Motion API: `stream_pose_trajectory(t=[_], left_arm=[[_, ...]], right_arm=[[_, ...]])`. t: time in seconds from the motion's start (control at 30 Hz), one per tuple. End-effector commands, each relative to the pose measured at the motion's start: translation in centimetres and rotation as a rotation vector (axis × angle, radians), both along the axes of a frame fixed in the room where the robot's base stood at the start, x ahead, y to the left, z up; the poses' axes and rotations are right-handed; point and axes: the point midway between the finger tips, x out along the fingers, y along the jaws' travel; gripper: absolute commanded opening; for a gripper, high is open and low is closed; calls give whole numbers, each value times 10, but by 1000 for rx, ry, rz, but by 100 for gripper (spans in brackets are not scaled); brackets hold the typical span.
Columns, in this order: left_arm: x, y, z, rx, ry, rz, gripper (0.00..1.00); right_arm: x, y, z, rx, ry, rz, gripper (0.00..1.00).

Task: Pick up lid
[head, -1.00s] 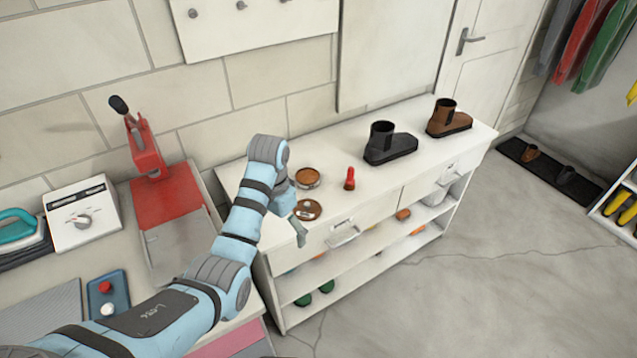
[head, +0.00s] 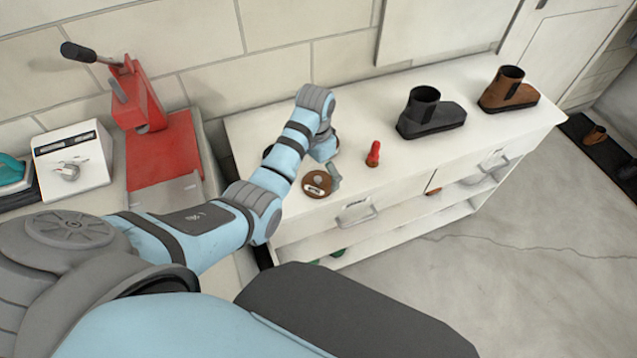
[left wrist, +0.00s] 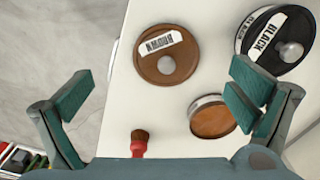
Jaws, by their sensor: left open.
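The brown lid (head: 317,186), round with a white label and a pale knob, lies flat on the white cabinet top near its front edge. In the left wrist view the lid (left wrist: 165,68) reads "BROWN". My left gripper (head: 335,178) is just beside the lid in the head view. In the left wrist view its two fingers (left wrist: 160,92) are wide apart with nothing between them. An open tin of brown polish (left wrist: 212,120) stands near the lid. My arm hides it in the head view. My right gripper is not in view.
A closed tin labelled "BLACK" (left wrist: 272,42) and a red-handled brush (head: 373,154) stand near the lid. A black boot (head: 430,115) and a brown boot (head: 508,90) are farther right on the cabinet top (head: 455,149). A red press (head: 150,130) stands left.

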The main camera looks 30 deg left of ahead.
Motion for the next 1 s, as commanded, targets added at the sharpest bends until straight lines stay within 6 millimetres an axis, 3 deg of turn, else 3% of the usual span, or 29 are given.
stream_pose_trajectory(t=[0.13,0.27,0.5,0.87,1.0], left_arm=[[10,3,-27,0,6,0,100],[13,3,-52,0,9,-2,100],[13,3,-56,0,9,-2,100],[13,3,-56,-1,10,-2,44],[12,3,-56,0,11,-2,39]], right_arm=[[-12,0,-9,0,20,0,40],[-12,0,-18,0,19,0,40],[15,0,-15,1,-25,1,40],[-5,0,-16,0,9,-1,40],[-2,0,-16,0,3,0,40]])
